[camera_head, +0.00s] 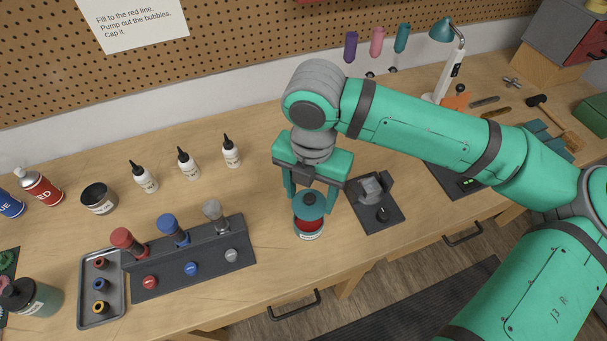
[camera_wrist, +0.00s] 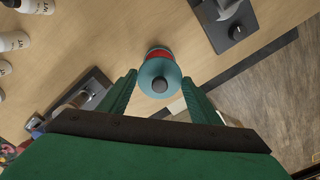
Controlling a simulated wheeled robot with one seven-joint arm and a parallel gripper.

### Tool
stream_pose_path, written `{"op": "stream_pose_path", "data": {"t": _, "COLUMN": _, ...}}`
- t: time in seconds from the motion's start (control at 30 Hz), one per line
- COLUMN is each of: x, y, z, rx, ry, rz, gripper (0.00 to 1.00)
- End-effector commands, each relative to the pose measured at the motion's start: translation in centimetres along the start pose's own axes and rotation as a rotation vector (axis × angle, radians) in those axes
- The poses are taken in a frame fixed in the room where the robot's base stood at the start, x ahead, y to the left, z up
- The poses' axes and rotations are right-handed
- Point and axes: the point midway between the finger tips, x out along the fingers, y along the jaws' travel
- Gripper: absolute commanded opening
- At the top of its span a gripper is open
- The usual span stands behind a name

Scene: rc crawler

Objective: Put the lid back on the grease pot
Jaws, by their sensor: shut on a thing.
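The teal lid (camera_head: 309,202) has a dark round knob on top. My gripper (camera_head: 312,196) points down and is shut on the lid, with a finger on each side; the lid also shows between the fingertips in the wrist view (camera_wrist: 159,77). The grease pot (camera_head: 308,232) stands upright on the bench directly below, with red and a pale label showing under the lid. In the wrist view, a red strip of the pot (camera_wrist: 158,54) shows beyond the lid's edge. The lid hides most of the pot's top, and I cannot tell whether they touch.
A dark stand (camera_head: 384,212) is close on the right. A grey rack (camera_head: 150,283) with red, blue and grey-topped items is on the left, beside a tray (camera_head: 88,318). White bottles (camera_head: 189,165) and a black tin (camera_head: 98,198) stand behind. Bench is clear left of the pot.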

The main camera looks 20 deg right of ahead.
Motion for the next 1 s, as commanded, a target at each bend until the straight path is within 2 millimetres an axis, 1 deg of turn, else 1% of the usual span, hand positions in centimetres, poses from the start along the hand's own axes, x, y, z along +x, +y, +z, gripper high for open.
{"op": "stream_pose_path", "data": {"t": 0.23, "x": 1.0, "y": 0.0, "z": 0.0, "rx": 0.001, "ry": 0.000, "rz": 0.000, "gripper": 0.36}}
{"op": "stream_pose_path", "data": {"t": 0.73, "x": 5.2, "y": 0.0, "z": 0.0, "rx": 0.000, "ry": 0.002, "rz": 0.001, "gripper": 0.36}}
{"op": "stream_pose_path", "data": {"t": 1.0, "x": 6.3, "y": 0.0, "z": 0.0, "rx": 0.000, "ry": 0.000, "rz": 0.000, "gripper": 0.36}}
